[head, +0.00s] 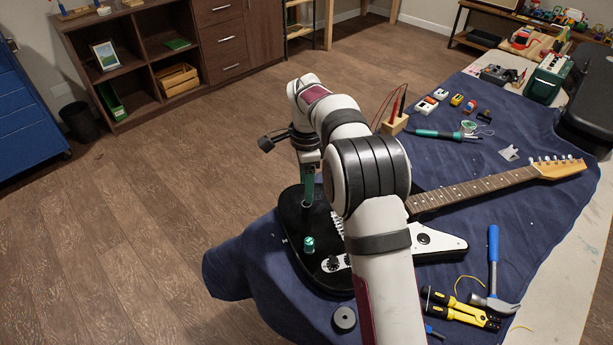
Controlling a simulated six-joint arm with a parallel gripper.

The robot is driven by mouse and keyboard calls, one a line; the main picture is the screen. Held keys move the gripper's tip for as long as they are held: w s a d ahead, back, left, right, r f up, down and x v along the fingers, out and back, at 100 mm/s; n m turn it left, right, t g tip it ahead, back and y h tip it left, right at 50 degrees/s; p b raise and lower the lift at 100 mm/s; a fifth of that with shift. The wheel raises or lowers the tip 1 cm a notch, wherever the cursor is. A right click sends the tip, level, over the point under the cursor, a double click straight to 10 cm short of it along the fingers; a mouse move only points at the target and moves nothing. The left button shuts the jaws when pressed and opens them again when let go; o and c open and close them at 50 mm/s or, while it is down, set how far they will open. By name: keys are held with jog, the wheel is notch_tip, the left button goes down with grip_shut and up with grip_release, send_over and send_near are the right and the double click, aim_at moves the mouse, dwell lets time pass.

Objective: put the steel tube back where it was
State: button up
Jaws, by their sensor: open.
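My gripper (308,192) points down over the left part of the black guitar body (290,222), and is open. Its fingers look greenish and narrow, and their tips are close to the body's top. I cannot make out for certain which thing is the steel tube. A short grey round piece with a dark centre (344,318) lies on the blue cloth in front of the guitar. A small teal cylinder (309,243) stands on the guitar body, nearer the camera than my gripper. My arm hides the middle of the guitar.
The guitar neck (480,191) runs right across the blue cloth (455,90). A hammer (493,265) and yellow-black pliers (460,311) lie front right. A soldering tool (438,134), a wooden holder with probes (395,123) and small boxes are behind. A black case (588,120) stands far right.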

jog(key=s+d+r+n, duration=0.3)
jog(key=s+d+r, duration=0.1)
jog(key=s+r, duration=0.7)
jog(key=s+d+f+n+y, duration=0.1)
jog(key=s+f+n, duration=0.1)
jog(key=s, duration=1.1)
jog(key=s+d+f+n, duration=0.1)
jog(key=s+n, duration=0.4)
jog(key=s, duration=0.8)
jog(key=shift+s+d+f+y, duration=0.15)
jog(key=shift+d+f+y, duration=0.2)
jog(key=shift+y, duration=0.05)
